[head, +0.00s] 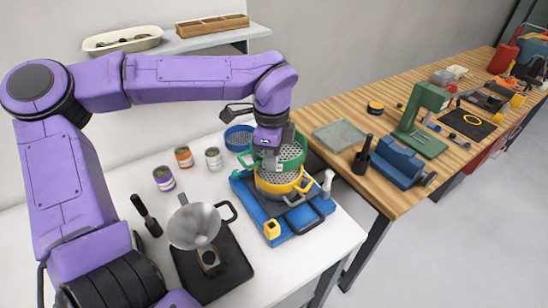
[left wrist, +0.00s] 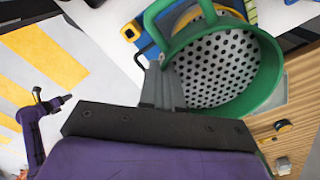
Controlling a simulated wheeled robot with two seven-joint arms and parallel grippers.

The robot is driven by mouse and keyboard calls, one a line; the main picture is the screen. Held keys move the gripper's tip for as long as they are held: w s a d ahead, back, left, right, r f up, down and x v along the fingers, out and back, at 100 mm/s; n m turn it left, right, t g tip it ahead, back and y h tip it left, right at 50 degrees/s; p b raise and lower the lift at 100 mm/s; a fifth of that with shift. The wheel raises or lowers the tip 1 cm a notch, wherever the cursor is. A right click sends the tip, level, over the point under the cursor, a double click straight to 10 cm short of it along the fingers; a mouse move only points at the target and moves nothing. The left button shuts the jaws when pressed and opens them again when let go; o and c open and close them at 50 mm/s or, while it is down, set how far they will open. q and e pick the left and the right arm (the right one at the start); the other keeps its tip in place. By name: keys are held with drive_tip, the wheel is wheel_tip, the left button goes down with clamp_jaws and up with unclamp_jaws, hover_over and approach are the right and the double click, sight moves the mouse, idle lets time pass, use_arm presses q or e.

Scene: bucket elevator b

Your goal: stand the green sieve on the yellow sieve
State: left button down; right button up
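The green sieve (head: 294,155) has a perforated grey floor and a loop handle. It is directly above the yellow sieve (head: 270,188) in the head view; whether they touch I cannot tell. My left gripper (head: 270,158) comes from above and is shut on the green sieve's rim. In the left wrist view, its fingers (left wrist: 163,88) pinch the wall of the green sieve (left wrist: 268,80) beside the handle. The yellow sieve stands on a blue base (head: 315,211) and is partly hidden. A small purple arm with a dark gripper (left wrist: 52,104) shows in the left wrist view, its fingers unclear.
A blue sieve (head: 238,138) stands behind the green one. A funnel (head: 195,226) on a dark board (head: 232,272), several small cans and a white bottle (head: 327,184) are nearby. A wooden bench (head: 310,115) with tools stands to the right.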

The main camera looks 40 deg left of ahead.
use_arm(q)
drive_tip(key=w+f, duration=0.1)
drive_tip(key=a+f+p, duration=0.1)
drive_tip(key=w+f, duration=0.1)
drive_tip(key=shift+w+a+f, duration=0.15)
drive_tip(key=shift+w+a, duration=0.1)
drive_tip(key=shift+w, duration=0.05)
wheel_tip(320, 180, down, 3)
drive_tip(key=shift+s+r+p, duration=0.1)
drive_tip(key=shift+r+p, duration=0.05)
drive_tip(key=shift+p, duration=0.25)
drive_tip(key=shift+f, duration=0.25)
